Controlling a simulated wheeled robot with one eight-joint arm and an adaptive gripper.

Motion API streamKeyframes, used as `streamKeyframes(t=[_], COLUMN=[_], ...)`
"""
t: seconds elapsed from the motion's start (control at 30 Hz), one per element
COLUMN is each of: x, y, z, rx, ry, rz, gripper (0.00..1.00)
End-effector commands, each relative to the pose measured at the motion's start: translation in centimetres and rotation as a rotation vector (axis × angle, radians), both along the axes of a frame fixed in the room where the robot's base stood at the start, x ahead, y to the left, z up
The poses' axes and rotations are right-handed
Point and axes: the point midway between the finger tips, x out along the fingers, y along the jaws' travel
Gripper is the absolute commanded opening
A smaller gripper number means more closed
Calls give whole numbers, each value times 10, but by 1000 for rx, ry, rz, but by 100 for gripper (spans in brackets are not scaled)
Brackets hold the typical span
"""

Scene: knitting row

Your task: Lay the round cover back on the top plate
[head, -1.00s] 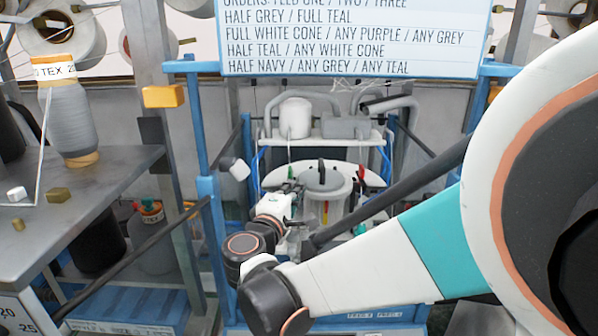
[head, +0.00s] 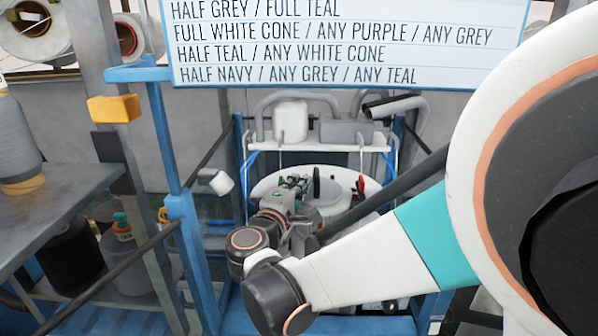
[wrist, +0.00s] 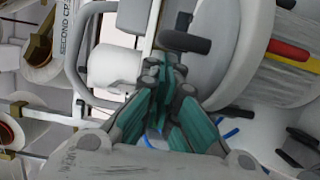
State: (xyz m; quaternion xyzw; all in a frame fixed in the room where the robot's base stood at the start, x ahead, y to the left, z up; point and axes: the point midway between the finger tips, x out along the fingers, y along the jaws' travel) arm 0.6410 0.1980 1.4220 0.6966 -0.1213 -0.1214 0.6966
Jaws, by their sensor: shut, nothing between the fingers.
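The round cover (head: 341,190) is a grey disc with a black upright knob (head: 317,182). In the head view it appears to lie at the middle of the white top plate (head: 372,188); I cannot tell if it is fully seated. My gripper (head: 300,187) is just left of the knob, partly hidden by my own arm. In the wrist view my gripper (wrist: 162,75) has its teal-padded fingers together and empty, with their tips close to the dark knob (wrist: 185,42). Whether they touch it is unclear. The cover (wrist: 207,60) stands edge-tilted in this view.
A shelf with a white canister (head: 291,121) and pipes is behind the plate. A blue post (head: 185,225) stands to the left, near a metal table (head: 75,190). A sign (head: 345,45) hangs above. Red and yellow parts (wrist: 290,50) show beside the cover.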

Motion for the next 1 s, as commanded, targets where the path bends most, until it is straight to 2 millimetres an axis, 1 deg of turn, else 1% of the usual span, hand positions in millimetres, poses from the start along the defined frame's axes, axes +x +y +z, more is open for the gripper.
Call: streamKeyframes(t=[0.2,0.27,0.4,0.47,0.8,0.87,1.0], x=[0,0,-2,-2,-2,-2,0], y=[-2,-6,-21,-24,-21,-19,-6], z=[0,-1,-2,-1,0,0,1], rx=[0,0,0,0,0,0,0], ry=[0,0,0,0,0,0,0], rz=[0,-1,-2,-1,0,1,2], gripper=[0,0,0,0,0,0,0])
